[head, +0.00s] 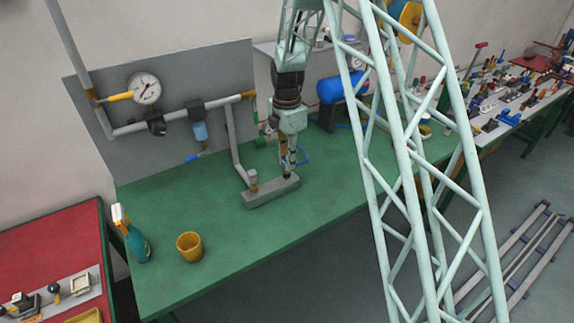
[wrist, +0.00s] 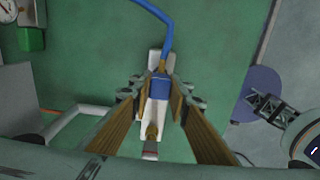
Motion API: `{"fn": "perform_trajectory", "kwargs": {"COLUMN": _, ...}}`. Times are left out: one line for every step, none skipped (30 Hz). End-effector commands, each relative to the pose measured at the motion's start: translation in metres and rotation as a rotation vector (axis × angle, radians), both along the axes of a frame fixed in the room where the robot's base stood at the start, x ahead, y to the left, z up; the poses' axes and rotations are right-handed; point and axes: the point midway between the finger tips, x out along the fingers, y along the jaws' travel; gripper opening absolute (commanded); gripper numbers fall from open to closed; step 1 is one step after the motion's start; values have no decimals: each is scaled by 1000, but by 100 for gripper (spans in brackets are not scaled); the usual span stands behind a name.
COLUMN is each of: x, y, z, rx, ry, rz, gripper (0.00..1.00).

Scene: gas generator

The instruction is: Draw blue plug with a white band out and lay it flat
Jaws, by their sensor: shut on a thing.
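The blue plug (wrist: 160,83) sits between my finger pads in the wrist view, with a blue cable running from it to the top of the picture. Its white band cannot be told apart from the pale block behind it. My gripper (wrist: 160,88) is shut on the plug, one pad on each side. In the head view my gripper (head: 287,168) points straight down over the right part of the grey block (head: 262,195) on the green bench. The plug's lower end is hidden, so I cannot tell whether it is in the block or clear of it.
A pipe with a fitting (head: 252,178) stands at the block's left end. A yellow cup (head: 189,246) and spray bottle (head: 132,238) stand at the front left. A blue tank (head: 342,88) is behind to the right. The green bench (head: 215,210) is clear between cup and block.

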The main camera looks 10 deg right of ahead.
Motion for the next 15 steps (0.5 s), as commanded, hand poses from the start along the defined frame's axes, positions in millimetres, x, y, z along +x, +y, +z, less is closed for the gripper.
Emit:
{"fn": "perform_trajectory", "kwargs": {"x": 0, "y": 0, "z": 1, "rx": 0, "ry": 0, "rz": 0, "gripper": 0}}
{"fn": "perform_trajectory", "kwargs": {"x": 0, "y": 0, "z": 1, "rx": 0, "ry": 0, "rz": 0, "gripper": 0}}
{"fn": "perform_trajectory", "kwargs": {"x": 0, "y": 0, "z": 1, "rx": 0, "ry": -1, "rz": 0, "gripper": 0}}
{"fn": "perform_trajectory", "kwargs": {"x": 0, "y": 0, "z": 2, "rx": 0, "ry": -1, "rz": 0, "gripper": 0}}
{"fn": "perform_trajectory", "kwargs": {"x": 0, "y": 0, "z": 2, "rx": 0, "ry": -1, "rz": 0, "gripper": 0}}
{"fn": "perform_trajectory", "kwargs": {"x": 0, "y": 0, "z": 3, "rx": 0, "ry": -1, "rz": 0, "gripper": 0}}
{"fn": "perform_trajectory", "kwargs": {"x": 0, "y": 0, "z": 4, "rx": 0, "ry": -1, "rz": 0, "gripper": 0}}
{"fn": "perform_trajectory", "kwargs": {"x": 0, "y": 0, "z": 4, "rx": 0, "ry": -1, "rz": 0, "gripper": 0}}
{"fn": "perform_trajectory", "kwargs": {"x": 1, "y": 0, "z": 5, "rx": 0, "ry": -1, "rz": 0, "gripper": 0}}
{"fn": "perform_trajectory", "kwargs": {"x": 1, "y": 0, "z": 6, "rx": 0, "ry": -1, "rz": 0, "gripper": 0}}
{"fn": "perform_trajectory", "kwargs": {"x": 0, "y": 0, "z": 6, "rx": 0, "ry": -1, "rz": 0, "gripper": 0}}
{"fn": "perform_trajectory", "kwargs": {"x": 0, "y": 0, "z": 7, "rx": 0, "ry": -1, "rz": 0, "gripper": 0}}
{"fn": "perform_trajectory", "kwargs": {"x": 0, "y": 0, "z": 7, "rx": 0, "ry": -1, "rz": 0, "gripper": 0}}
{"fn": "perform_trajectory", "kwargs": {"x": 0, "y": 0, "z": 8, "rx": 0, "ry": -1, "rz": 0, "gripper": 0}}
{"fn": "perform_trajectory", "kwargs": {"x": 0, "y": 0, "z": 9, "rx": 0, "ry": -1, "rz": 0, "gripper": 0}}
